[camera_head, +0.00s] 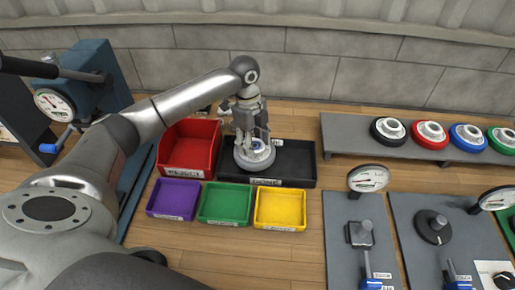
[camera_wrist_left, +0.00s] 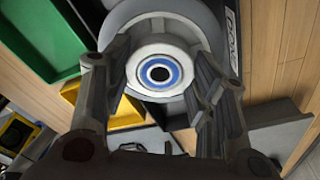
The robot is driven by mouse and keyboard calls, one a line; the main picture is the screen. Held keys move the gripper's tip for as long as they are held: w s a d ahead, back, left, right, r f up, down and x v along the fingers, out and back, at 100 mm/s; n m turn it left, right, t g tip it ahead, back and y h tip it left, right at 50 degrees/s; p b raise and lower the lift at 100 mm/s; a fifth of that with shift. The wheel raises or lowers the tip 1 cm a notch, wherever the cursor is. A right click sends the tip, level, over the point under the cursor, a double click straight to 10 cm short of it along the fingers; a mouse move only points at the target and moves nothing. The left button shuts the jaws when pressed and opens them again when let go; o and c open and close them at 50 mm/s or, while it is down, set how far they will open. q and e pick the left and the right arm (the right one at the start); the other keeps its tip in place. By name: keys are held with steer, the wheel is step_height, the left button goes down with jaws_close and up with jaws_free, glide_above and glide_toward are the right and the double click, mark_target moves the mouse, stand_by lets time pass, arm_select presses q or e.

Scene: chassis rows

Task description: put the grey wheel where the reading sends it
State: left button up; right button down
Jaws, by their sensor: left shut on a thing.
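The grey wheel (camera_head: 243,161) has a pale hub with a blue ring; it also shows in the left wrist view (camera_wrist_left: 203,24). My left gripper (camera_head: 253,137) points down and is shut on the wheel's hub; its two fingers also flank the hub in the left wrist view (camera_wrist_left: 158,75). The wheel is over the left part of the black tray (camera_head: 298,160); I cannot tell whether it touches the tray. A red bin (camera_head: 187,150) is to its left. Dial gauges stand at the left (camera_head: 54,104) and right (camera_head: 368,178), their readings too small to tell. My right gripper is not in view.
Purple (camera_head: 173,200), green (camera_head: 224,204) and yellow (camera_head: 280,209) bins stand in front of the tray. A grey shelf (camera_head: 360,135) at the right holds black, red, blue and green wheels. Grey panels (camera_head: 345,240) with gauges and fixtures lie before it. Bare wooden floor separates bins and panels.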

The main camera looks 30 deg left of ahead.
mark_target(257, 151)
arm_select(q)
steer(key=shift+w+f, duration=0.3)
steer(key=shift+w, duration=0.05)
steer(key=shift+w+d+f, duration=0.2)
steer(key=shift+w+f, duration=0.15)
steer(key=shift+f, duration=0.1)
step_height(257, 151, down, 2)
steer(key=shift+f+p, duration=0.1)
steer(key=shift+p, duration=0.35)
steer(key=shift+f, duration=0.45)
steer(key=o, duration=1.3)
steer(key=shift+s+f, duration=0.1)
